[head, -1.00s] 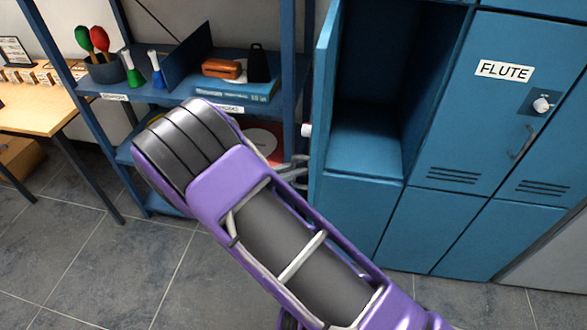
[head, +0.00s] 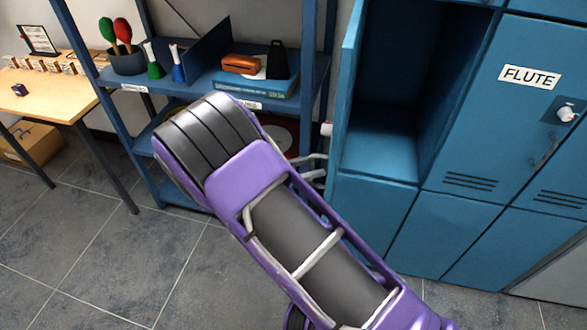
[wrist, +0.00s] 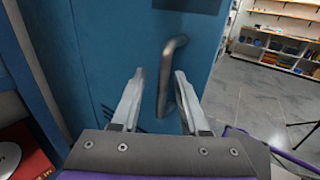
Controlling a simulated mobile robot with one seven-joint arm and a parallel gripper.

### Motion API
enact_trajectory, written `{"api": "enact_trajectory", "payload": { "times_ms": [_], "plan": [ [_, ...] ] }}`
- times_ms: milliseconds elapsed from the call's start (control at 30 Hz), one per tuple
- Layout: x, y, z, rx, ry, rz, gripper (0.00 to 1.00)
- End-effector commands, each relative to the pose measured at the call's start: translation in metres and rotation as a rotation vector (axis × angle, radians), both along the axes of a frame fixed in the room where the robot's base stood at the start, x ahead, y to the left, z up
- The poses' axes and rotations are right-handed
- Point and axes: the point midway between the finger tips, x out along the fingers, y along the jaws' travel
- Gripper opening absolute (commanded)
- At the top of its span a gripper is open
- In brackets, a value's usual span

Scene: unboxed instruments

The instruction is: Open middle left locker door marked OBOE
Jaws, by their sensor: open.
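A blue locker door (head: 349,75) stands swung wide open, seen nearly edge-on in the head view, left of its open compartment (head: 382,150). Its label is not visible, so I cannot read OBOE. A pale knob (head: 327,129) sticks out from its outer face. In the wrist view the door's face (wrist: 110,50) fills the left and middle, with a grey bar handle (wrist: 168,75). My gripper (wrist: 158,103) is open, with one finger on each side of the handle. I cannot tell whether either finger touches it. My arm mostly hides the gripper in the head view.
The closed FLUTE door (head: 500,110) is to the right of the open compartment. A wooden table (head: 45,95) is at far left. Grey tiled floor (head: 90,240) is clear in front.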

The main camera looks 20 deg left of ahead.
Motion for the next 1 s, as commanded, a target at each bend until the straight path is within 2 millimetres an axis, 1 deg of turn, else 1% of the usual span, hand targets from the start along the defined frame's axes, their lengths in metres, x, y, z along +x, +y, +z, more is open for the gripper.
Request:
{"api": "enact_trajectory", "payload": {
  "times_ms": [133, 267, 367, 600, 733, 900, 1000],
  "plan": [
    [-0.002, 0.003, 0.0, 0.0, 0.0, 0.001, 0.44],
    [-0.01, 0.015, -0.001, 0.0, 0.0, 0.003, 0.44],
    [-0.022, 0.032, -0.001, 0.002, -0.001, 0.004, 0.44],
    [-0.057, 0.081, -0.002, 0.002, 0.0, 0.003, 0.44],
    [-0.074, 0.106, -0.002, 0.001, 0.0, 0.004, 0.44],
    [-0.091, 0.129, -0.001, 0.001, 0.0, 0.002, 0.44],
    [-0.097, 0.137, -0.001, 0.001, 0.0, 0.001, 0.44]
  ]
}}
